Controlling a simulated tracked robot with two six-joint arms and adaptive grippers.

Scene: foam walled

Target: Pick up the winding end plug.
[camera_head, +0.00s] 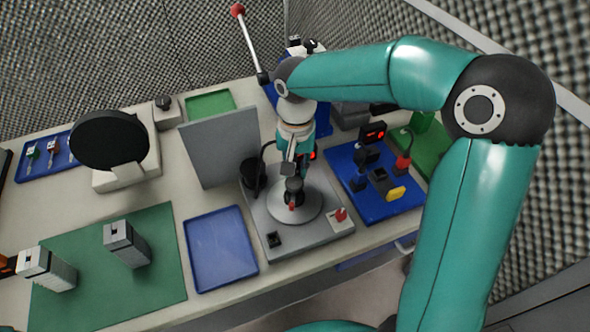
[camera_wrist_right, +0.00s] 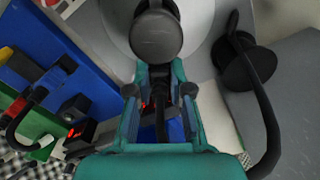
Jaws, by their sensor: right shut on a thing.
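My right gripper (camera_head: 292,170) reaches down over the round plate (camera_head: 312,207) of a grey machine (camera_head: 262,225). Its fingers are shut on a small dark piece (camera_head: 294,187), which appears to be the winding end plug; the arm and fingers partly hide it. A bit of red shows at its lower end. In the right wrist view the gripper (camera_wrist_right: 160,90) has its teal fingers close by a dark rounded body (camera_wrist_right: 156,35) in front of the pale plate. I cannot tell whether the piece touches the plate. My left gripper is not in view.
A grey upright panel (camera_head: 218,150) and a black spool-like part (camera_head: 252,175) stand left of the plate. A blue tray (camera_head: 222,250) lies at front left, a blue board (camera_head: 350,190) with small parts at right. Grey blocks (camera_head: 127,246) stand on a green mat (camera_head: 90,290).

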